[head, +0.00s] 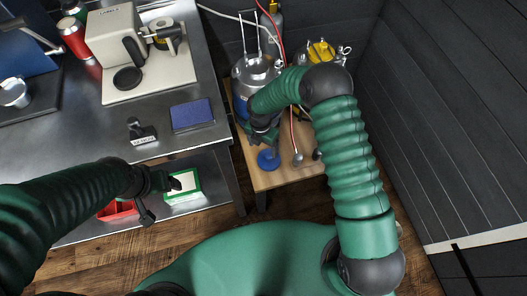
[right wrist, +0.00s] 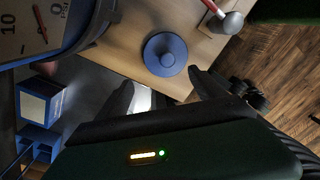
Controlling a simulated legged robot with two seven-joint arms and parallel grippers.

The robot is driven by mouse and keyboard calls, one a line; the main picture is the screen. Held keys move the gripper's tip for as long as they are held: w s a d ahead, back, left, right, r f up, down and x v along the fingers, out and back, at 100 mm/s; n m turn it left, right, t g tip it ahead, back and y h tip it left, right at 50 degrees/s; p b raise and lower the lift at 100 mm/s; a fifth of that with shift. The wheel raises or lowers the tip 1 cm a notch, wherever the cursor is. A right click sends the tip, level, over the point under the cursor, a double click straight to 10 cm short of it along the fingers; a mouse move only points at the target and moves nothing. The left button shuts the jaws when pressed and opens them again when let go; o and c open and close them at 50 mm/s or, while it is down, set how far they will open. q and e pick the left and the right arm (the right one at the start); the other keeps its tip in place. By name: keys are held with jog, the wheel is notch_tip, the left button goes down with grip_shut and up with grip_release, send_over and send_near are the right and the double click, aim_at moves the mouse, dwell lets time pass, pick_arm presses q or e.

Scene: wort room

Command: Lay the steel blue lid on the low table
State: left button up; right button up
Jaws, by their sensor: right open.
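The steel blue lid (head: 268,159), a round disc with a small knob, lies flat near the front of the low wooden table (head: 268,181). In the right wrist view the lid (right wrist: 165,54) lies knob up, just beyond the fingertips. My right gripper (head: 264,138) is beside the steel vessel and just behind the lid in the head view. Its two fingers show apart and empty in the right wrist view (right wrist: 163,88). My left gripper (head: 163,197) is at the steel bench's front edge, fingers apart, with nothing seen between them.
A steel vessel (head: 256,72) with a blue band and a yellow-topped one (head: 321,52) stand at the low table's back. A grey-headed tool (head: 297,158) lies right of the lid. The steel bench (head: 185,150) stands left, a dark wall right.

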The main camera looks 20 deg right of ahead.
jog(key=s+d+r+m+t, duration=0.1)
jog(key=s+d+r+m, duration=0.15)
jog(key=r+m, duration=0.45)
jog(key=s+d+r+m, duration=0.2)
jog(key=s+r+m, duration=0.3)
jog(key=r, duration=0.4)
jog(key=s+d+r+m+t, duration=0.2)
jog(key=s+r+m, duration=0.4)
jog(key=m, duration=0.8)
jog(key=s+d, duration=0.1)
jog(key=s, duration=0.1)
jog(key=shift+s+r+m, duration=0.25)
jog(key=shift+s+m, duration=0.1)
jog(key=shift+m, duration=0.05)
